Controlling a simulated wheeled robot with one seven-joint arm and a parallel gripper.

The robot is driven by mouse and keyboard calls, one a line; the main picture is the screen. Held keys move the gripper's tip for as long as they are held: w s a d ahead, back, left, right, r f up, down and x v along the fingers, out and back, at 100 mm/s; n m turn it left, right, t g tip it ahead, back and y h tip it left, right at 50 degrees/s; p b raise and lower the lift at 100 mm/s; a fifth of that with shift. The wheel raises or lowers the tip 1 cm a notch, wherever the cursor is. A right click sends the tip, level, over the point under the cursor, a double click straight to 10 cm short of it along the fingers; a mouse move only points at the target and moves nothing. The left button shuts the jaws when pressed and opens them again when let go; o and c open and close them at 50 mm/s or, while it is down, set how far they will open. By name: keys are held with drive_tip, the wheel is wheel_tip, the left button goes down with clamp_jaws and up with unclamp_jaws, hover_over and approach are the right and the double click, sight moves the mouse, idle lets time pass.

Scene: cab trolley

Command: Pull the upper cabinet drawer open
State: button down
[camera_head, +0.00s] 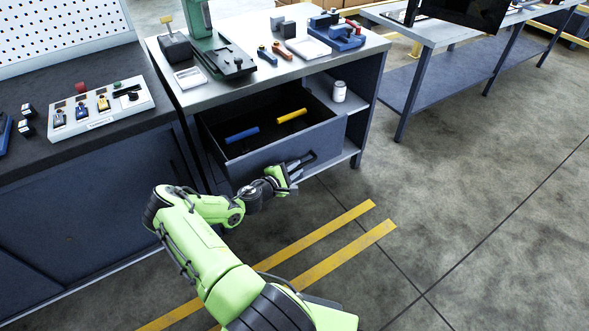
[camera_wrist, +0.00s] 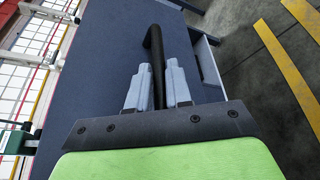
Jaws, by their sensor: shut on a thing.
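The upper cabinet drawer (camera_head: 290,148) is a dark box that stands well out from the cabinet. A blue-handled tool (camera_head: 242,134) and a yellow-handled tool (camera_head: 291,115) lie inside it. My gripper (camera_head: 292,171) is at the drawer front. In the wrist view my gripper (camera_wrist: 158,80) has its two grey fingers on either side of the black bar handle (camera_wrist: 153,40), shut on it. The drawer front (camera_wrist: 105,70) fills much of the wrist view behind the fingers. The part of the handle between the fingers is partly hidden.
The cabinet top (camera_head: 262,75) holds a green press (camera_head: 220,55), a blue vise (camera_head: 338,35) and small tools. A white container (camera_head: 339,91) stands on a shelf right of the drawer. A control panel (camera_head: 102,108) sits on the left bench. Floor to the right is clear.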

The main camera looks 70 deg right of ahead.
drive_tip(key=shift+w, duration=0.1)
drive_tip(key=c, duration=1.4)
unclamp_jaws()
drive_tip(key=p+v, duration=0.2)
drive_tip(key=v, duration=1.4)
drive_tip(key=shift+p, duration=0.35)
